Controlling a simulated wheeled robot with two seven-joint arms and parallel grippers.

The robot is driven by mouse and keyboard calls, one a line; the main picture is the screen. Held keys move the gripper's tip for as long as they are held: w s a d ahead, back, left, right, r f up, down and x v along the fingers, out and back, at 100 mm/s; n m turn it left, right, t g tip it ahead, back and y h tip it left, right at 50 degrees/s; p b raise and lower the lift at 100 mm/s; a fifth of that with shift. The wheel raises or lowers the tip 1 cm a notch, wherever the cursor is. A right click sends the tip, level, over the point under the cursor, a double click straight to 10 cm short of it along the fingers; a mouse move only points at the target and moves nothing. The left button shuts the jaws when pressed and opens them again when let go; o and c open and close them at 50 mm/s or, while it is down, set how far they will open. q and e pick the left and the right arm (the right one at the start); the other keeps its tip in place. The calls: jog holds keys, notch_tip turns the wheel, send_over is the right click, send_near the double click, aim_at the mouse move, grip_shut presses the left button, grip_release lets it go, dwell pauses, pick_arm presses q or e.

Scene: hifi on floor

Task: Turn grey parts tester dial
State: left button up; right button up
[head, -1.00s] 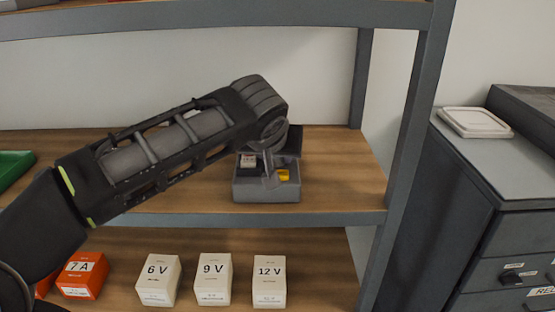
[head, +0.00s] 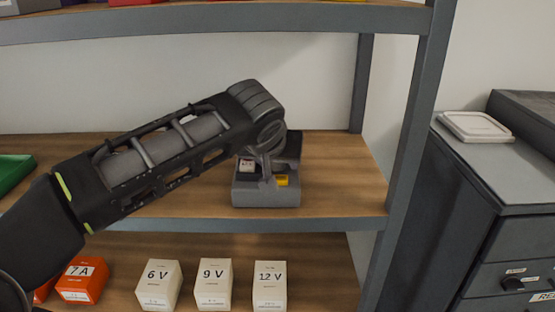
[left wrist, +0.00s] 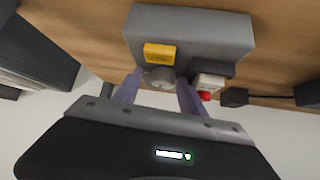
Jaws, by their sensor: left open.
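The grey parts tester (head: 265,195) sits on the middle shelf, with a yellow part (head: 281,180) and a small white display or block (head: 247,166) on its top. In the left wrist view the tester (left wrist: 190,32) fills the upper middle, with the yellow part (left wrist: 159,54) on it. A round grey dial (left wrist: 160,78) shows just below the yellow part. My left gripper (left wrist: 160,88) is open, with one finger on each side of the dial; whether they touch it I cannot tell. In the head view my left arm partly hides the tester's top and the dial. My right gripper is out of view.
White boxes marked 6 V (head: 159,286), 9 V (head: 213,285) and 12 V (head: 270,286) stand on the shelf below, beside orange boxes (head: 82,280). A shelf post (head: 408,150) rises to the right. A green tray (head: 14,172) lies at far left.

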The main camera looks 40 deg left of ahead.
pick_arm(q)
jog(key=shift+n, duration=0.3)
dwell(0.4)
